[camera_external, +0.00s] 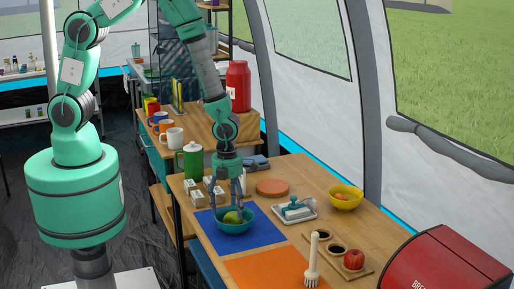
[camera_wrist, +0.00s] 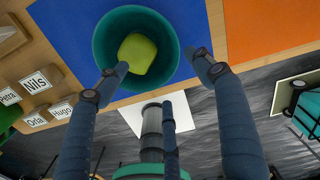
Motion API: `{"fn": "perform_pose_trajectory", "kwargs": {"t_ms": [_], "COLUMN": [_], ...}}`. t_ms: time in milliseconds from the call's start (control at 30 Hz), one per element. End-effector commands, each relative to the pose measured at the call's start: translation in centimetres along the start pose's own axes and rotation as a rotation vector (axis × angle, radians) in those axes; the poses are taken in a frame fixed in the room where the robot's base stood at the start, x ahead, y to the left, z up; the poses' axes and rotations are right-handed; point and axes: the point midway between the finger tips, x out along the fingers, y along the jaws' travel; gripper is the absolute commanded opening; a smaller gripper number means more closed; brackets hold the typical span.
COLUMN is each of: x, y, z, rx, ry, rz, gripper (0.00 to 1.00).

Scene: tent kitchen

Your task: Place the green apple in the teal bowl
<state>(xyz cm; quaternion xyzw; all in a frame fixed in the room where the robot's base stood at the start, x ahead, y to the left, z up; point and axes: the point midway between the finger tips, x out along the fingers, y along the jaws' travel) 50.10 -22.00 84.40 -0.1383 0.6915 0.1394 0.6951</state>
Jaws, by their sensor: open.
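The teal bowl (camera_external: 235,226) stands on a blue mat on the wooden table. The green apple (camera_external: 232,217) lies inside the bowl. My gripper (camera_external: 233,204) points down just over the bowl in the external view. In the wrist view my gripper (camera_wrist: 160,70) has its fingers spread wide, with the tips near the bowl's rim. The fingers are apart from each other and hold nothing.
The blue mat (camera_external: 264,232) lies beside an orange mat (camera_external: 262,268). Name-labelled blocks (camera_external: 196,198), a green pot (camera_external: 192,162), a tray with a teal-handled dish (camera_external: 294,212), a yellow bowl (camera_external: 345,200), a brush (camera_external: 312,262) and a red bread box (camera_external: 440,262) stand around.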

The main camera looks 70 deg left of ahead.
Motion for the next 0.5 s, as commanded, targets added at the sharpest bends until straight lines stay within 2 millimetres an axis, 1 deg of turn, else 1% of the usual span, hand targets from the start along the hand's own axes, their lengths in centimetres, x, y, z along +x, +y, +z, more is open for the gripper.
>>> {"fn": "perform_pose_trajectory", "kwargs": {"t_ms": [33, 167, 500], "x": [-0.8, -2.8, -8.4], "y": [-0.1, -0.1, 0.0], "z": [0.1, 0.1, 0.0], "rx": [0.0, 0.0, 0.0], "ry": [-0.002, -0.002, -0.001], "rz": [-0.003, -0.003, -0.002], "gripper": [0.67, 0.67, 0.67]}}
